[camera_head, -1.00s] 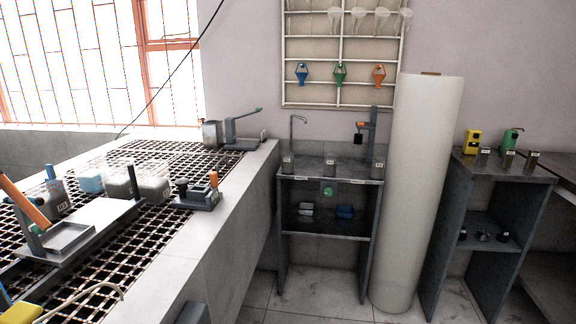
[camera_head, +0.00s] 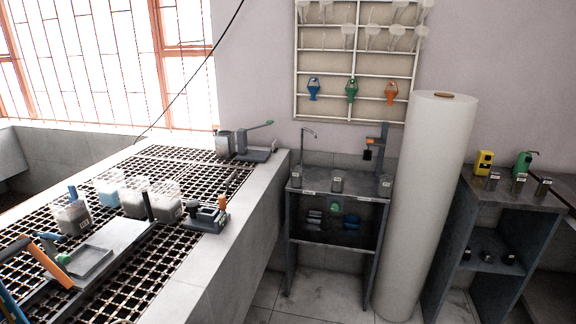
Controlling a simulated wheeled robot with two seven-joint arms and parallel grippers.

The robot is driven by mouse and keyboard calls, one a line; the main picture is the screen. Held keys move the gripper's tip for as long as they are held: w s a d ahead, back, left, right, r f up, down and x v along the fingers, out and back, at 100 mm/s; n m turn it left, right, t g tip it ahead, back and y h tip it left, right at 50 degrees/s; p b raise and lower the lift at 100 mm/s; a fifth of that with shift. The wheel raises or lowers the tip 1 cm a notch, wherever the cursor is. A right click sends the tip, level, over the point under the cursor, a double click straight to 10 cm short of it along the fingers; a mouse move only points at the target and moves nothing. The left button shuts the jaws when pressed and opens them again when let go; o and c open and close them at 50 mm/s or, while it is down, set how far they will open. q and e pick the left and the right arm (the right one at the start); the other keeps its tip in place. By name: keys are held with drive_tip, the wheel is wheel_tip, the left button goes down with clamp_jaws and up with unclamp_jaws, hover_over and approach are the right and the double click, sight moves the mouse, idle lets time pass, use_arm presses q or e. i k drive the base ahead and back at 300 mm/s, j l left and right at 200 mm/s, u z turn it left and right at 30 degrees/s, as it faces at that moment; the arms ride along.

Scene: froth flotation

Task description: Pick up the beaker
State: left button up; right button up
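Neither of my grippers is in view. I cannot tell which vessel is the beaker. Several clear, square-looking containers stand on the black grating at the left: one with light blue contents (camera_head: 109,188), two with grey contents (camera_head: 134,198) (camera_head: 165,207), and one dark grey one (camera_head: 72,216). Small grey labelled cups stand on the middle shelf unit, at its left (camera_head: 296,178), middle (camera_head: 337,181) and right (camera_head: 385,182). Similar cups (camera_head: 519,183) stand on the right-hand shelf unit. A grey metal pot (camera_head: 223,146) stands at the far end of the grating.
A tall white cylinder (camera_head: 424,200) stands between the middle shelf unit (camera_head: 335,210) and the right shelf unit (camera_head: 470,260). A wall rack (camera_head: 300,60) holds glassware and coloured funnel-like pieces. A grey tray (camera_head: 85,262) and an orange handle (camera_head: 45,258) are at lower left. Tiled floor is free at bottom centre.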

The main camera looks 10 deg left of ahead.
sight(296, 172)
drive_tip(key=i+l+u, duration=0.45)
drive_tip(key=i, duration=0.25)
drive_tip(key=i+l+u, duration=0.4)
drive_tip(key=i+l, duration=0.15)
drive_tip(key=l, duration=0.35)
